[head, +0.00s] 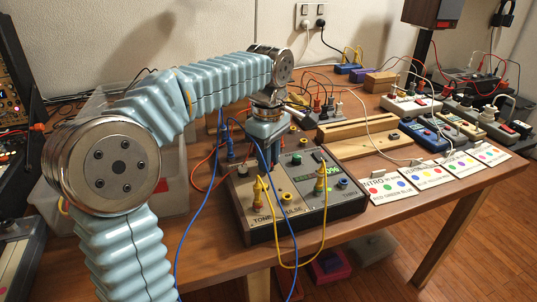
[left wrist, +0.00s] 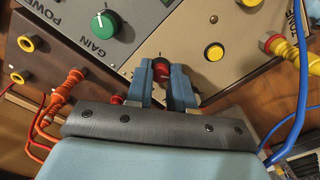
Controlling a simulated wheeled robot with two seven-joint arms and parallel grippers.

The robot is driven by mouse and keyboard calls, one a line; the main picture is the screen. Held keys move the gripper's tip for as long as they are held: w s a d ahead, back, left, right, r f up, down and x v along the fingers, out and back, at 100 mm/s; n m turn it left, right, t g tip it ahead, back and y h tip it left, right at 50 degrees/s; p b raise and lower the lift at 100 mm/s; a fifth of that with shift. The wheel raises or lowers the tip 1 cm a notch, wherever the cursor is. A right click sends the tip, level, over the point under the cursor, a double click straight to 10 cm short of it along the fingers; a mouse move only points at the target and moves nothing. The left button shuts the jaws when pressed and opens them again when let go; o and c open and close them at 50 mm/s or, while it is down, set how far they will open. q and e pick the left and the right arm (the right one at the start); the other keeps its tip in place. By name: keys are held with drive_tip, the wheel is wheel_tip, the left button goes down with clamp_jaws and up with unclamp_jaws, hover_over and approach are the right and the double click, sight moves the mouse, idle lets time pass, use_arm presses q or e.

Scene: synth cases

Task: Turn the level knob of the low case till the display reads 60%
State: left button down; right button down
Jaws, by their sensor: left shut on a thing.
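The low case (head: 265,233) stands on the wooden table in the head view, with a beige panel at left and a dark grey panel at right. Its small green display (head: 317,156) is lit, but the digits are too small and partly covered to read surely. My left gripper (head: 267,160) reaches down over the back of the case. In the left wrist view, my left gripper (left wrist: 168,80) is shut on a red knob (left wrist: 162,70) on the beige panel (left wrist: 195,45). The fingers hide much of the knob. My right gripper is not in view.
Yellow-plugged cables (head: 320,185) loop over the case front, and a blue cable (head: 205,215) hangs beside it. Printed cards (head: 435,175) and power strips (head: 410,105) lie to the right.

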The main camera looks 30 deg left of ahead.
use_arm(q)
drive_tip(key=m, duration=0.5)
drive_tip(key=shift+m, duration=0.3)
drive_tip(key=m, duration=0.5)
drive_tip(key=shift+m, duration=0.4)
drive_tip(key=c, duration=1)
unclamp_jaws()
wheel_tip(320, 180, up, 14)
drive_tip(key=shift+f, duration=0.1)
